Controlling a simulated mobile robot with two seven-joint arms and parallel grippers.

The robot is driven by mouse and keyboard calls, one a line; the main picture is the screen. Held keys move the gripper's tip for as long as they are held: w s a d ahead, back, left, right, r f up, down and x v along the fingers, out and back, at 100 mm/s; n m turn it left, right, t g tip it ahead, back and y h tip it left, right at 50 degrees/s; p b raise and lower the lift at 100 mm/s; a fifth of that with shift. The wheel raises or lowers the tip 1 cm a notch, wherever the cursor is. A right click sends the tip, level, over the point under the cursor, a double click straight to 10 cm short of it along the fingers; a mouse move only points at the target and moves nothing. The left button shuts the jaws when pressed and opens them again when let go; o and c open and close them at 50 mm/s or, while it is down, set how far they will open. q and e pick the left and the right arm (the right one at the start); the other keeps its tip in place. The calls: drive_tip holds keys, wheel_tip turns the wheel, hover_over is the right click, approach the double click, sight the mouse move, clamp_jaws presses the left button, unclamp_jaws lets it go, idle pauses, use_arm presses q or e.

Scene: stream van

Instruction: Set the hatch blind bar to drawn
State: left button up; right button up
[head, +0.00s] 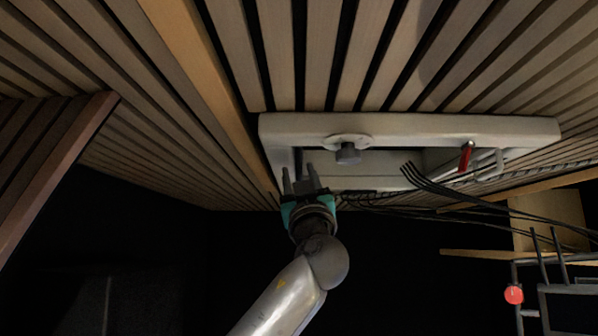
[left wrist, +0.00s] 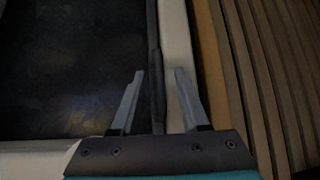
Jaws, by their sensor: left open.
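The roof hatch has a pale frame (head: 410,125), seen from below in the head view. My left gripper (head: 299,172) is open at the frame's left end, its fingers pointing up. In the left wrist view, a slim dark bar (left wrist: 156,60), which looks like the blind bar, runs lengthwise along the pale frame side (left wrist: 176,40). It passes between the open fingers (left wrist: 159,75) as seen from there, with a gap on either side. I cannot tell how deep between them it sits. In the head view I cannot make out the bar clearly. My right gripper is not in view.
A round grey knob (head: 347,153) hangs from the frame just right of my left gripper. A red handle (head: 466,158) and dark cables (head: 440,190) are further right. A wooden slatted ceiling (head: 330,60) surrounds the hatch. A red disc (head: 513,295) is at lower right.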

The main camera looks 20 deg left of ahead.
use_arm(q)
clamp_jaws()
idle(0.3)
idle(1.1)
